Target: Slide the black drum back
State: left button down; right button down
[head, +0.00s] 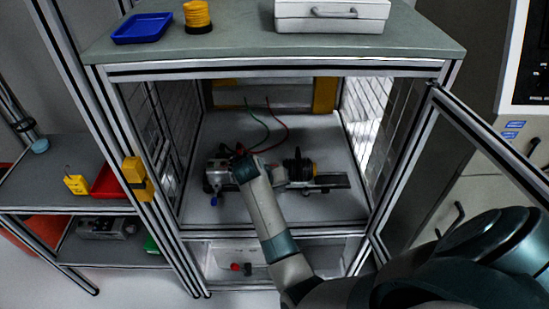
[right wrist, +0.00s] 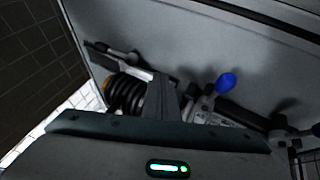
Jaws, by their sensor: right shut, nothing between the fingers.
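The black drum (head: 299,168) is a ribbed cylinder with a yellow part beside it, mounted on the rail of a device on the cabinet floor. In the right wrist view the drum (right wrist: 127,95) lies just left of my right gripper (right wrist: 165,92). The gripper is shut and empty, with its fingers beside the drum; I cannot tell whether they touch it. In the head view my right arm reaches into the cabinet and its hand covers the middle of the device. My left gripper is not in view.
A silver unit (head: 217,172) with a blue knob (right wrist: 225,83) stands at the device's left in the head view. Red and green cables (head: 268,121) run behind. The cabinet's frame posts and open door (head: 480,140) bound the space. The cabinet floor in front is clear.

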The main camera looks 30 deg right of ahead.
aim_at(293, 166)
jog(key=w+r, duration=0.3)
jog(key=w+r+m, duration=0.1)
jog(key=w+r, duration=0.2)
jog(key=w, duration=0.1)
jog(key=w+r+m+g+h, duration=0.1)
jog(key=w+r, duration=0.2)
jog(key=r, duration=0.1)
jog(key=shift+w+a, duration=0.15)
jog(key=shift+a, duration=0.2)
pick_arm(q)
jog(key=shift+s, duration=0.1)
